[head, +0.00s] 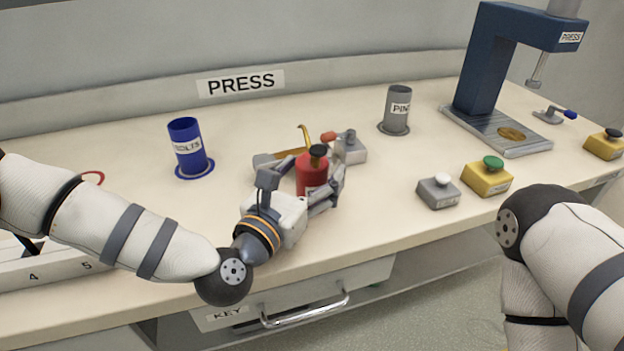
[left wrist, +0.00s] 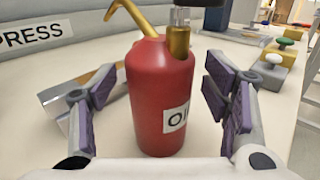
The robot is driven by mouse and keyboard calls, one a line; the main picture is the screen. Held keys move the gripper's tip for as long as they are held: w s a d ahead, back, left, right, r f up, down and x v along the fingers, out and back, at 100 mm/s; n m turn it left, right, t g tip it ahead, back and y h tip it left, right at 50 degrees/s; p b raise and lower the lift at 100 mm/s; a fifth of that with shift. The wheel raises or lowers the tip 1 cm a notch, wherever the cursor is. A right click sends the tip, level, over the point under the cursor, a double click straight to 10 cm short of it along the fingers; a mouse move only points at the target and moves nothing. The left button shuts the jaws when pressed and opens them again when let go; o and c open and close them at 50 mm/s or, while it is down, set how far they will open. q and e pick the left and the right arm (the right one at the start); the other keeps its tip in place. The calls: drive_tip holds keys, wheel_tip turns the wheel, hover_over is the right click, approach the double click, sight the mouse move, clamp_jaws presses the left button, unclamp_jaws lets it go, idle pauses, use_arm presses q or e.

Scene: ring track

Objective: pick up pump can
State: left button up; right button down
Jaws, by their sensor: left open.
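The pump can is a red can (head: 312,176) with a black knob and a thin brass spout. It stands upright on the bench near the middle. In the left wrist view the can (left wrist: 158,95) stands between my finger pads, with part of a label starting "OI" showing. My left gripper (head: 322,185) is open around the can, with a finger on each side; gaps show between the pads and the can in the left wrist view (left wrist: 160,112). My right gripper is outside the views; only my right arm shows at the lower right.
A blue BOLTS cup (head: 187,146) is at left, a grey PINS cup (head: 397,108) behind right. Grey (head: 438,192) and yellow (head: 487,177) button boxes and a blue press (head: 491,75) are at right. A drawer handle (head: 304,309) juts out below.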

use_arm(q)
drive_tip(key=shift+w+d, duration=0.1)
drive_tip(key=shift+w, duration=0.05)
drive_tip(key=c, duration=1.4)
